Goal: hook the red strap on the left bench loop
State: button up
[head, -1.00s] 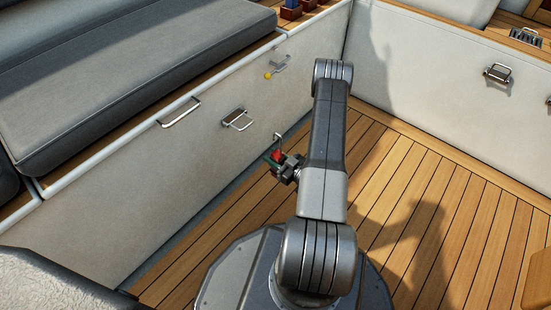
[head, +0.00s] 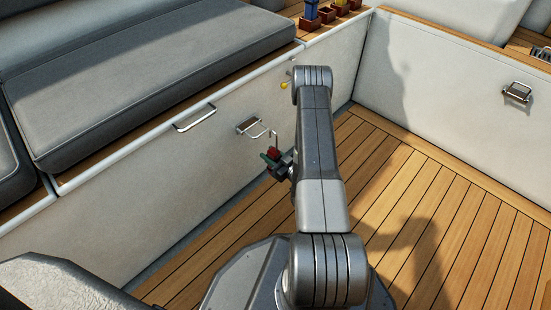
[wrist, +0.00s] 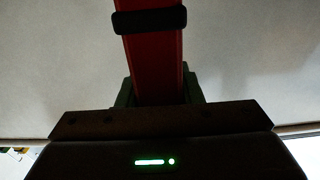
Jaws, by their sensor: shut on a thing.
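The red strap (head: 274,152) is upright in my gripper (head: 271,159), with a thin metal hook (head: 273,136) at its top. In the wrist view the strap (wrist: 153,65) rises between the greenish fingers (wrist: 160,92), with a dark band across it. The left bench loop (head: 253,128) is a metal bracket with a wire loop on the pale bench front. In the head view the hook is just right of the wire loop. I cannot tell whether they touch. The strap's lower part is hidden by my gripper.
A grab handle (head: 195,118) is left of the loop on the bench front. A yellow-tipped latch (head: 284,86) is to the right, partly behind my arm. Another loop (head: 517,92) is on the right wall. The wooden floor (head: 400,210) is clear.

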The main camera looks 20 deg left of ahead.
jog(key=shift+x, duration=3.15)
jog(key=shift+d+f, duration=0.1)
jog(key=shift+f, duration=1.65)
jog(key=o, duration=1.3)
jog(key=shift+c, duration=0.2)
jog(key=shift+d, duration=0.1)
jog(key=p+v, duration=0.4)
jog(key=v, duration=0.9)
jog(key=shift+s+d, duration=0.25)
jog(key=shift+d, duration=0.05)
jog(key=b+x, duration=0.4)
jog(key=x, duration=1)
jog(key=shift+r, duration=0.5)
